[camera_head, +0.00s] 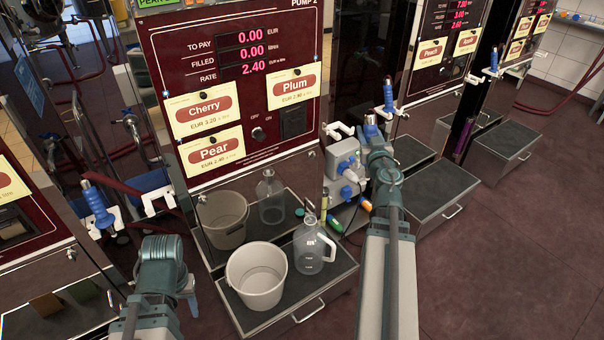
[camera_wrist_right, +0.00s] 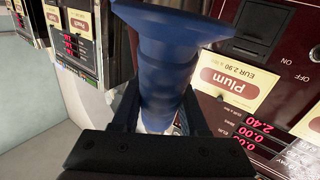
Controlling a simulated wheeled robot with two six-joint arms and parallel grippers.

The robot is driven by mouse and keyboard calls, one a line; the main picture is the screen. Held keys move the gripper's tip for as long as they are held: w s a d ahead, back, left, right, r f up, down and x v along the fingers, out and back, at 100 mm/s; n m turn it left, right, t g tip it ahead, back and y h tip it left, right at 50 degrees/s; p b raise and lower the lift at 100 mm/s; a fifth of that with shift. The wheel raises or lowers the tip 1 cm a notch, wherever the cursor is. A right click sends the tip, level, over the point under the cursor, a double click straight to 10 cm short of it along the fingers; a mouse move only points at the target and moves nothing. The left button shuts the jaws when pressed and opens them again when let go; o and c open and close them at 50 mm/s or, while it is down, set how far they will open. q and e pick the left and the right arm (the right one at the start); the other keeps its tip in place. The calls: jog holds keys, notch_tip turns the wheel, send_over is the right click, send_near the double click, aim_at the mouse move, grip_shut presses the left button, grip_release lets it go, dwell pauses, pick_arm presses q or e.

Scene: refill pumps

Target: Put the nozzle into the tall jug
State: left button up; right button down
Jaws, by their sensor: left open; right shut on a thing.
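The clear tall jug (camera_head: 314,248), with a handle on its right, stands upright on the low grey-topped drawer unit (camera_head: 250,325) before pump 2. My right gripper (camera_wrist_right: 163,98) is shut on a blue nozzle (camera_wrist_right: 165,65), whose wide collar fills the top of the right wrist view. In the head view the wrist hides most of that nozzle; some blue shows at its top (camera_head: 371,119). This hand is above and to the right of the jug, apart from it. The nozzle's spout is hidden. My left gripper (camera_head: 190,291) is open and empty, left of the white bucket.
The white bucket (camera_head: 257,277) stands just left of the jug. Bucket and jug seem mirrored in the panel behind. Other blue nozzles hang at left (camera_head: 97,205) and right (camera_head: 388,93). Floor at right is clear.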

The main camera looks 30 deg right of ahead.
jog(key=w+a+f+n+t+y+b, duration=0.1)
jog(key=w+a+f+y+b, duration=0.1)
jog(key=w+a+f+b, duration=0.4)
jog(key=w+a+f+n+y+b, duration=0.2)
jog(key=w+a+f+b, duration=0.4)
jog(key=f+b, duration=0.6)
jog(key=shift+w+a+f+n+t+y, duration=0.3)
jog(key=shift+w+f+t+y, duration=0.15)
jog(key=shift+w, duration=0.8)
jog(key=shift+f, duration=0.1)
notch_tip(320, 180, down, 5)
jog(key=b, duration=0.5)
jog(key=shift+f, duration=0.2)
